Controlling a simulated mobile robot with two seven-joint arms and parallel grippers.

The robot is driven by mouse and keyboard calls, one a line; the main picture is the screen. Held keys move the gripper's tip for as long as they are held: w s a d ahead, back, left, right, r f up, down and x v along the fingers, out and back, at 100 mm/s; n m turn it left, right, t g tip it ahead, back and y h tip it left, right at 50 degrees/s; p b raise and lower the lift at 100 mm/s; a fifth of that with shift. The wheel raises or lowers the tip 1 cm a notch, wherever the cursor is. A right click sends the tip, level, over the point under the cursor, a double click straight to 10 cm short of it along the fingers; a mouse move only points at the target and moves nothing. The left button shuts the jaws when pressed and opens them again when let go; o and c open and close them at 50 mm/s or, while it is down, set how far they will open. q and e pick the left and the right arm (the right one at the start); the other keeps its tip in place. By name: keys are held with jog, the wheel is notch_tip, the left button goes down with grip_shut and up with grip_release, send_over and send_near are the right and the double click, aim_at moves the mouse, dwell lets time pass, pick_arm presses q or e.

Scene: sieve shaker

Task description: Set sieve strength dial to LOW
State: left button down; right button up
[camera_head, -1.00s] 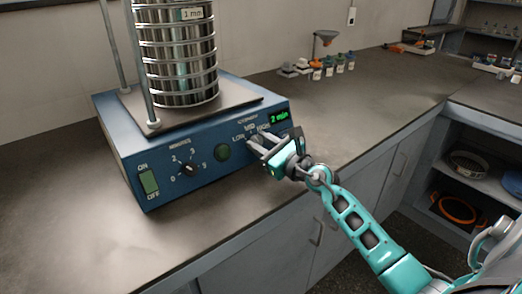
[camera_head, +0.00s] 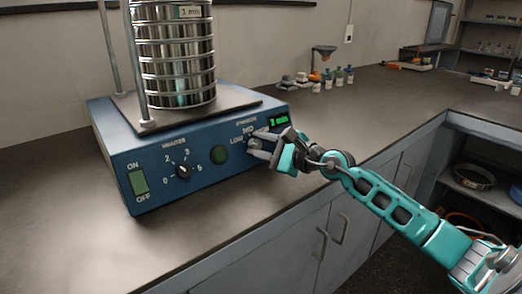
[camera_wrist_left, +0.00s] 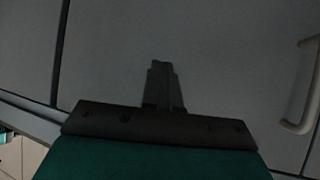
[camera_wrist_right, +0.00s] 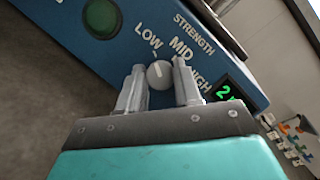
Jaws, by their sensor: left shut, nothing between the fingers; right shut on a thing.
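The blue sieve shaker (camera_head: 150,190) stands on the counter with steel sieves stacked on top. Its strength dial (camera_wrist_right: 159,76) is a grey round knob under the LOW, MID and HIGH labels in the right wrist view. The light mark on the knob appears to point towards LOW. My right gripper (camera_wrist_right: 160,88) has one finger on each side of the dial and is shut on it. In the head view my right gripper (camera_head: 257,146) hides most of the dial. My left gripper (camera_wrist_left: 162,68) is shut and empty before a grey cabinet door.
The green round button (camera_head: 219,155), the minutes dial (camera_head: 183,171) and the ON/OFF switch (camera_head: 139,183) are left of the strength dial. A lit green display (camera_head: 279,121) is close on its right. Small bottles (camera_head: 339,76) stand far back. The counter front is clear.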

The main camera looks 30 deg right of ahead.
pick_arm(q)
jog(key=shift+d, duration=0.1)
pick_arm(e)
jog(key=shift+r, duration=0.1)
pick_arm(q)
jog(key=shift+w+r, duration=0.1)
jog(key=shift+r, duration=0.05)
pick_arm(e)
jog(key=o, duration=1)
jog(key=shift+o, duration=0.2)
jog(key=shift+s, duration=0.1)
jog(key=shift+s+d, duration=0.3)
jog(key=shift+s, duration=0.3)
jog(key=b+v, duration=0.1)
jog(key=v, duration=0.9)
pick_arm(q)
jog(key=shift+w+d, duration=0.1)
jog(key=shift+d, duration=0.15)
pick_arm(e)
jog(key=shift+s+d+r, duration=0.1)
jog(key=shift+s+d, duration=0.15)
jog(key=shift+s, duration=0.4)
pick_arm(q)
jog(key=shift+a+f, duration=0.1)
jog(key=shift+f, duration=0.25)
